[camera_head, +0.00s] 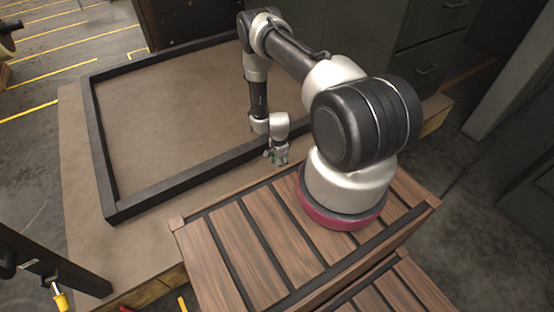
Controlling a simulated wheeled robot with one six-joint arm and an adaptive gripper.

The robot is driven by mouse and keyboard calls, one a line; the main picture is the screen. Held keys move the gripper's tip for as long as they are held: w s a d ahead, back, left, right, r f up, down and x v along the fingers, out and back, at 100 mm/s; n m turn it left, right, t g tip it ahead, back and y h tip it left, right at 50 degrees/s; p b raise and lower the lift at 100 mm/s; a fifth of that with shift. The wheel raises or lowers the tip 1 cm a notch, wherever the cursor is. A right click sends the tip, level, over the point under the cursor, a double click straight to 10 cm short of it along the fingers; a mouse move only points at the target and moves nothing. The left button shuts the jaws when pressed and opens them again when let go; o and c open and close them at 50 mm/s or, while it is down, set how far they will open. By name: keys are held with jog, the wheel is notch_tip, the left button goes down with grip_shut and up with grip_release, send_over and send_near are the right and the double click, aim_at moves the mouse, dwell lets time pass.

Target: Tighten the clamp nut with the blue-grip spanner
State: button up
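My gripper (277,155) hangs from the end of my arm, low over the near right part of the brown table, just outside the black frame. It is small in the picture, and I cannot tell whether its fingers are open or shut. A small green patch shows at its fingers, too small to make out. I cannot make out a blue-grip spanner or a clamp nut. At the lower left, a tool with a yellow grip (61,301) hangs at a dark rack (50,262).
The brown table (75,190) carries a raised black rectangular frame (101,155), bare inside. A yellow piece (182,304) and a red piece (125,309) show at the bottom edge. Dark drawer cabinets (425,50) stand behind. The floor at left has yellow lines.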

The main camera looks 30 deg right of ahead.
notch_tip(320, 180, down, 8)
jog(key=shift+r, duration=0.2)
dwell(0.3)
jog(key=shift+r, duration=0.1)
grip_shut()
